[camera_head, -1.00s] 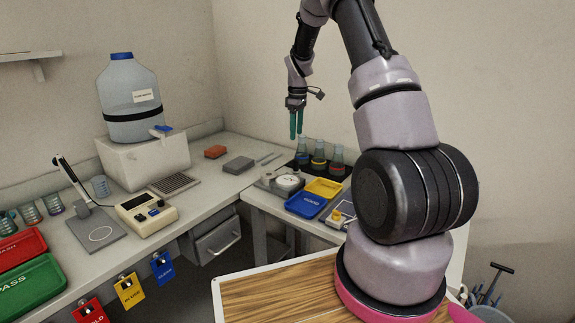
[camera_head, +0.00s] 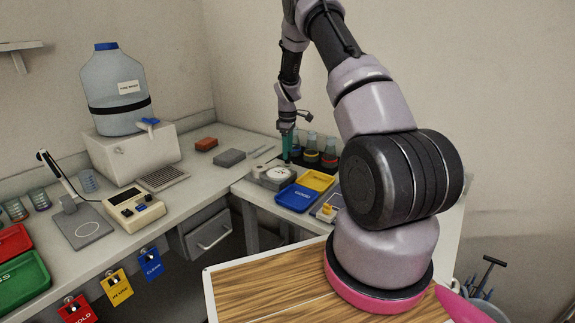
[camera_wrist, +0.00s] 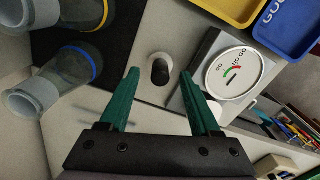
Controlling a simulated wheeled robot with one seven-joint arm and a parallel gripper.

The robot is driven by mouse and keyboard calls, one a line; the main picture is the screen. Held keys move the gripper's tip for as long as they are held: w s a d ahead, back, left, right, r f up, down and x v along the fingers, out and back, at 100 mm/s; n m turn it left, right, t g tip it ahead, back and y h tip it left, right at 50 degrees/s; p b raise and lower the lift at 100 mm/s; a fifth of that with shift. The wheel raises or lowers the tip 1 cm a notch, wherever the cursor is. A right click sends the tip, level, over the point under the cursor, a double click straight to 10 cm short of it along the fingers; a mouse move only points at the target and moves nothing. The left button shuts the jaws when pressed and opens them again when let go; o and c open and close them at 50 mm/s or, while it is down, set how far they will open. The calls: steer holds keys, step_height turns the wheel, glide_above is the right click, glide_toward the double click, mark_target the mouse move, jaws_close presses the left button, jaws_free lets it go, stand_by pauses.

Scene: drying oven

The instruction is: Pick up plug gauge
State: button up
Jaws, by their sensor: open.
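My gripper (camera_wrist: 159,74) has two green fingers, open, with nothing between them that they touch. In the wrist view a small upright cylinder with a pale rim and dark centre (camera_wrist: 160,70), which looks like the plug gauge, shows between the fingertips. It stands on a light grey plate, beside a white dial (camera_wrist: 232,74) marked GO. In the head view my gripper (camera_head: 287,147) is low over the side bench, just behind the dial (camera_head: 279,174). The plug gauge cannot be made out there.
Flasks with coloured bands (camera_head: 311,155) stand on a dark mat close to my gripper. A yellow tray (camera_head: 315,180) and a blue tray (camera_head: 297,197) lie in front. A grey block (camera_head: 229,158) and a red-brown block (camera_head: 206,144) lie left on the bench.

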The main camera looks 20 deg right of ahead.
step_height(320, 180, down, 2)
steer(key=shift+f, duration=0.1)
jaws_close()
step_height(320, 180, up, 14)
steer(key=shift+f, duration=0.15)
stand_by(0.9)
